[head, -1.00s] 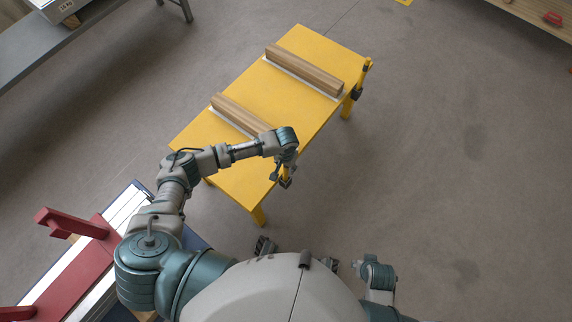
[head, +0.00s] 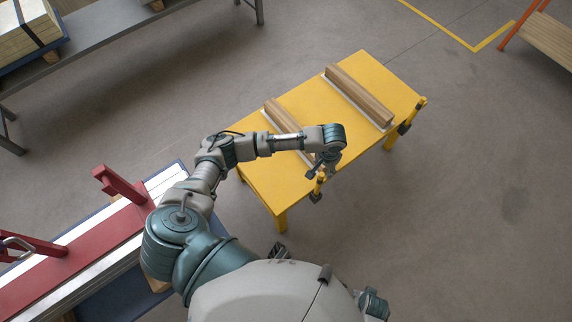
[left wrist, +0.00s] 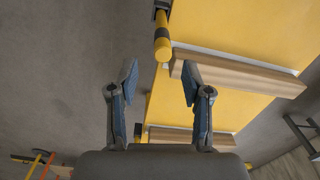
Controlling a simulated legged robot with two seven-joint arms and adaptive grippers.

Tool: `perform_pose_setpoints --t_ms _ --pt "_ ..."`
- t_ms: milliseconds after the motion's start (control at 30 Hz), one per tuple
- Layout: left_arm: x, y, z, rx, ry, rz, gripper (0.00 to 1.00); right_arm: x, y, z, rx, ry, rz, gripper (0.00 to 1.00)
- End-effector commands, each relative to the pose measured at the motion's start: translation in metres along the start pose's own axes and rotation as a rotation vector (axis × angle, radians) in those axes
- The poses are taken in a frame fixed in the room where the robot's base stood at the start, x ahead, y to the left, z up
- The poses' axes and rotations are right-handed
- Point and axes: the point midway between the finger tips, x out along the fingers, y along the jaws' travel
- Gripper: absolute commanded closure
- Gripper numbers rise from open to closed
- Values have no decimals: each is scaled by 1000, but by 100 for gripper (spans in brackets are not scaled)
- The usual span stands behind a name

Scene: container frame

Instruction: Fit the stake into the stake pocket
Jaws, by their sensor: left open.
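My left gripper (head: 325,168) is open and empty, above the near right edge of the yellow table; in the left wrist view its fingers (left wrist: 160,75) are spread wide. A short yellow-and-black rod (left wrist: 162,38) stands out at the table edge, ahead of the fingers and apart from them. It shows partly behind the gripper in the head view (head: 319,187). A similar rod (head: 412,115) is at the far right corner. I cannot tell whether either is the stake. Red uprights (head: 122,184) rise from a red frame (head: 75,262) at left; I cannot make out a pocket opening.
The yellow table (head: 352,150) carries two wooden beams, a far one (head: 360,95) and a near one (head: 280,118) below my forearm. A grey bench (head: 130,32) stands at the back left.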

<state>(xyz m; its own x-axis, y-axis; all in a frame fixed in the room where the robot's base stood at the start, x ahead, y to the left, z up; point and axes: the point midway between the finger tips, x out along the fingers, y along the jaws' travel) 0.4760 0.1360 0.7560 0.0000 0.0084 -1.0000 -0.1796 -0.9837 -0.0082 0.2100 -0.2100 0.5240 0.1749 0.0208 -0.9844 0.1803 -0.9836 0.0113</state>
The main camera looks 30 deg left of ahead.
Motion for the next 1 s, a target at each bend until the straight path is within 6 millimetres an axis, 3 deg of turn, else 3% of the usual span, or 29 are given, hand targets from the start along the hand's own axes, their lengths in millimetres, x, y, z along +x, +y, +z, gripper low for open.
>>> perform_pose_setpoints --t_ms 133,333,433,567,733,800,900,1000 --pt "12 18 7 35 20 46 51 0 0 0 0 0 0 60" --pt "47 82 38 132 164 234 51 0 0 -1 0 -1 -1 60" --pt "66 98 58 128 274 302 51 0 -1 -1 0 -1 -2 60" --pt "120 73 102 55 323 263 51 0 -1 -1 0 -1 -2 60" --pt "197 16 198 -5 254 108 51 0 -1 -1 0 -1 -2 60" --pt "214 -1 231 -7 223 56 51 0 -1 0 0 -1 -2 60" --pt "226 -15 261 -3 190 11 51 0 -1 0 0 -2 -2 60" --pt "231 -21 273 1 178 -9 51 0 -1 0 0 -2 -2 60"
